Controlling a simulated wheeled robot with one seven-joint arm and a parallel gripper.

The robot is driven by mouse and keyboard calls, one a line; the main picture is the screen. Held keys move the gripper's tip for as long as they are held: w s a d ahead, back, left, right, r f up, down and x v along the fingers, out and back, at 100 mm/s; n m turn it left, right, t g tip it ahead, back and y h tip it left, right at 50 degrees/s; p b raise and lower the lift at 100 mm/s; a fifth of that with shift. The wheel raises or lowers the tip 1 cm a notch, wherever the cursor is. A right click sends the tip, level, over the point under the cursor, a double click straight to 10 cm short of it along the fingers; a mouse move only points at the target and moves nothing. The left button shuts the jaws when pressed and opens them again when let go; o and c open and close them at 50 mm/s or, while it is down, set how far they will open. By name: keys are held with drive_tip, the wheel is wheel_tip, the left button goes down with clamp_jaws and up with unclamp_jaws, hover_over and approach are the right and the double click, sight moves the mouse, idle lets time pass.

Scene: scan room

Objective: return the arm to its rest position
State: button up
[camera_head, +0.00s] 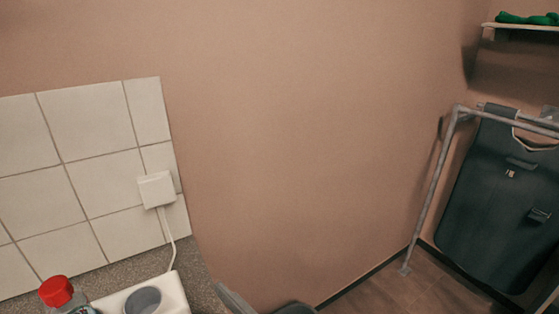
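My arm and my gripper cannot be made out with certainty in the head view. Dark and grey shapes show at the bottom edge, right of the counter; they may be part of my own body, but too little of them shows to tell. Whether my gripper is open or shut, and whether it holds anything, is hidden.
A speckled counter (205,291) at bottom left bears a red-capped bottle (57,291) and a grey cup (142,301) on a white item. White tiles (75,185) carry a corded socket box (156,190). A metal rail (436,185) and dark panel (500,205) stand right.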

drive_tip(key=s+d+f+m+t+h, duration=0.3)
drive_tip(key=d, duration=0.7)
drive_tip(key=s+d+f+m+t+h, duration=0.2)
drive_tip(key=s+d+f+m+h, duration=0.15)
drive_tip(key=d, duration=0.55)
drive_tip(key=s+d+f+m+g+h, duration=0.1)
drive_tip(key=s+d+f+h, duration=0.2)
drive_tip(key=s+d, duration=0.3)
drive_tip(key=s+d+f+g+h, duration=0.1)
drive_tip(key=s+d+f+h, duration=0.2)
drive_tip(key=s+d, duration=0.3)
drive_tip(key=s+f, duration=0.1)
drive_tip(key=s, duration=0.4)
drive_tip(key=shift+s+f+m, duration=0.3)
drive_tip(key=shift+f+m, duration=0.05)
drive_tip(key=shift+f, duration=0.05)
